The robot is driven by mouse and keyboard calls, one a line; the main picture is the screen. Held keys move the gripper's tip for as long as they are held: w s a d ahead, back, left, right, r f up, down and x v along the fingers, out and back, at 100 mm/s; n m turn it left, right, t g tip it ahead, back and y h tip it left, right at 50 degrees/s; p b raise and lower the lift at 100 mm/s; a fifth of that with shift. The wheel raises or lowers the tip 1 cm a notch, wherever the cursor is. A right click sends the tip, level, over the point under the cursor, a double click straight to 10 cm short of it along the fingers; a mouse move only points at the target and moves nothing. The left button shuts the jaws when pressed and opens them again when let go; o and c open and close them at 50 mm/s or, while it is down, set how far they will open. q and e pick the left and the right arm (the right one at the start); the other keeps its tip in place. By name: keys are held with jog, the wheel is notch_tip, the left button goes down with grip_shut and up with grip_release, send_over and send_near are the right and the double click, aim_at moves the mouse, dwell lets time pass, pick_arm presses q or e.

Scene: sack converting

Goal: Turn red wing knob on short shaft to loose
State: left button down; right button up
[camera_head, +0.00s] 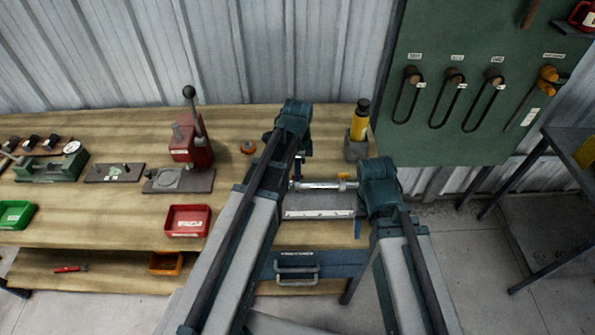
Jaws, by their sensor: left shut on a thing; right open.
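The short shaft (325,184) lies level as a pale metal rod on a grey fixture (318,205) at the front of the bench. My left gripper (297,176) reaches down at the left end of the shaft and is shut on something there. The red wing knob does not show clearly; the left gripper and arm cover that spot. My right gripper (364,203) is at the right end of the fixture, open, its fingers mostly hidden by its own wrist.
A green tool board (480,110) rises at the right. A blue drawer unit (297,267) sits below the fixture.

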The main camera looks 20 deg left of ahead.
pick_arm(q)
jog(key=shift+n, duration=0.4)
jog(key=n, duration=0.8)
jog(key=shift+n, duration=0.3)
jog(key=n, duration=0.4)
jog(key=shift+n, duration=2.2)
jog(key=c, duration=0.9)
grip_release()
jog(key=shift+c, duration=0.2)
